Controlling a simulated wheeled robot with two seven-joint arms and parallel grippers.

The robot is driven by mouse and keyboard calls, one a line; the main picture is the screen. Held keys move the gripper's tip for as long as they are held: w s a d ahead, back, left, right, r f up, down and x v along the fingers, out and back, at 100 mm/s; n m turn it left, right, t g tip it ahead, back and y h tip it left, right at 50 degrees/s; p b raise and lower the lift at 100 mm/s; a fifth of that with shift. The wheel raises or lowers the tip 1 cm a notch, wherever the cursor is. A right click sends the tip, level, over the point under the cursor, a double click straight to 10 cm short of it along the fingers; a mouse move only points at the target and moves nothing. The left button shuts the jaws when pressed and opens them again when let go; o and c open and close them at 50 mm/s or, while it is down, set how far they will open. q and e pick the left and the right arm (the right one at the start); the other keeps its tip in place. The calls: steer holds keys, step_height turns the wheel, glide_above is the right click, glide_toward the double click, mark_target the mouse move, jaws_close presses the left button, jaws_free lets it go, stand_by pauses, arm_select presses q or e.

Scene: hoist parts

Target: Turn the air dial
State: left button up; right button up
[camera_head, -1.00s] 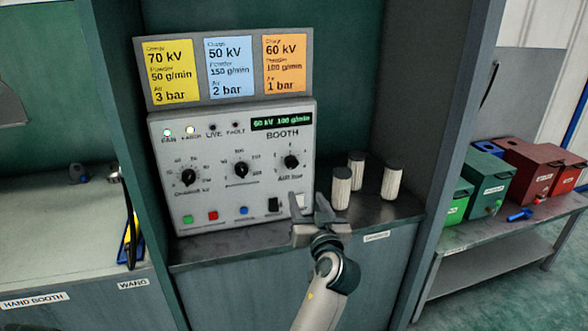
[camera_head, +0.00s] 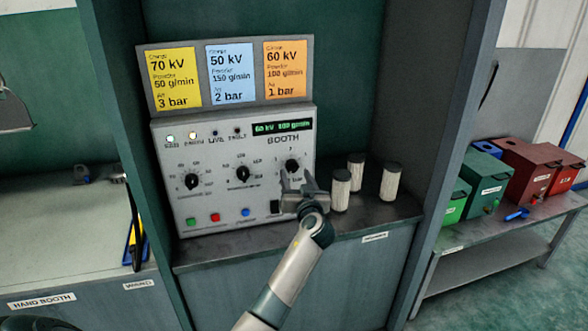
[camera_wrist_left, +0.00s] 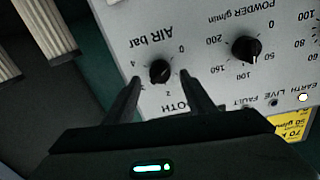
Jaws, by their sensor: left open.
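The air dial (camera_head: 292,166) is a small black knob at the right of the grey booth control panel (camera_head: 165,150). In the left wrist view the air dial (camera_wrist_left: 160,70) appears upside down, under the words "AIR bar". My left gripper (camera_head: 299,181) is open at the panel, just below the dial in the head view. In the left wrist view its two fingers (camera_wrist_left: 163,82) point at the dial, one on either side. I cannot tell whether they touch it. The panel's green display (camera_head: 283,127) reads about 60 kV and 100 g/min. My right gripper is not in view.
The powder dial (camera_head: 242,174) and kV dial (camera_head: 191,181) sit left of the air dial. Coloured buttons line the panel's bottom. Several ribbed white cylinders (camera_head: 341,190) stand right of my gripper. Yellow, blue and orange setting cards (camera_head: 286,70) are above; the orange reads 60 kV, 1 bar.

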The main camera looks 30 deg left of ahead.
mark_target(293, 170)
arm_select(q)
steer(key=shift+x, duration=1.55)
steer(key=c, duration=1)
steer(key=shift+c, duration=0.2)
